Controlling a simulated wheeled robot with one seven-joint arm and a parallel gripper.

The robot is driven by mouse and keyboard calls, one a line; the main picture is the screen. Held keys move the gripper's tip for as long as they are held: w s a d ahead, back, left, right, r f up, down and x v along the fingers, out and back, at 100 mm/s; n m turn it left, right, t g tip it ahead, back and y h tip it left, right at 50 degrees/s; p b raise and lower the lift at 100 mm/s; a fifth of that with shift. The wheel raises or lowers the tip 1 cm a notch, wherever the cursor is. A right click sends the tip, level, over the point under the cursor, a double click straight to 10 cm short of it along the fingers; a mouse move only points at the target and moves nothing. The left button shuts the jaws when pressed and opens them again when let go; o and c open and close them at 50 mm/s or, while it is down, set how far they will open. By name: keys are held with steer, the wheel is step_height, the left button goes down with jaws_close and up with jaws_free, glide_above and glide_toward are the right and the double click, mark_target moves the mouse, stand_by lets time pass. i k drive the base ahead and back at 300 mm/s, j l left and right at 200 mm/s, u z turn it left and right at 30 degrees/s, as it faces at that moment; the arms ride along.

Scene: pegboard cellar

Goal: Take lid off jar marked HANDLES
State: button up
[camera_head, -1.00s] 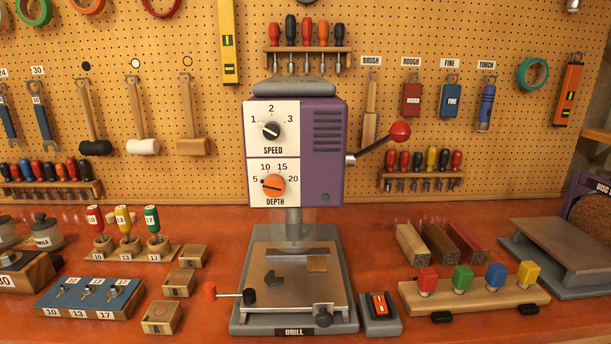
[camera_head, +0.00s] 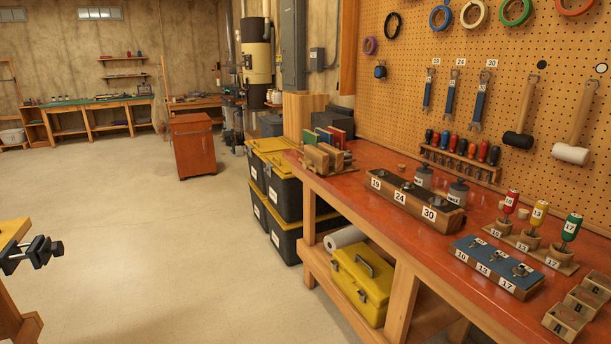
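Two grey jars stand on the red workbench (camera_head: 345,180), behind the long dark block marked 19, 24 and 30. The left jar (camera_head: 424,178) and the right jar (camera_head: 458,193) each carry a small pale label. The labels are too small to read, so I cannot tell whether either says HANDLES. Each jar appears to have a lid on top, though the detail is small. The block partly hides the lower part of the jars. My gripper is not in view.
The block marked 19, 24, 30 (camera_head: 388,204) lies in front of the jars. Screwdrivers in stands (camera_head: 530,240) and a blue block (camera_head: 495,267) are to the right. Black and yellow crates (camera_head: 285,205) stand by the bench's left end. Open floor (camera_head: 150,240) lies left.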

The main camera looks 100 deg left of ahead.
mark_target(425, 169)
steer(key=u, duration=2.6)
steer(key=i+j+z, duration=0.1)
steer(key=i+j, duration=0.4)
steer(key=i+j+z, duration=0.1)
steer(key=i+j, duration=0.5)
steer(key=i+j+z, duration=0.1)
steer(key=i+j, duration=0.4)
steer(key=i+j+z, duration=0.1)
steer(key=i+j, duration=0.4)
steer(key=j, duration=0.2)
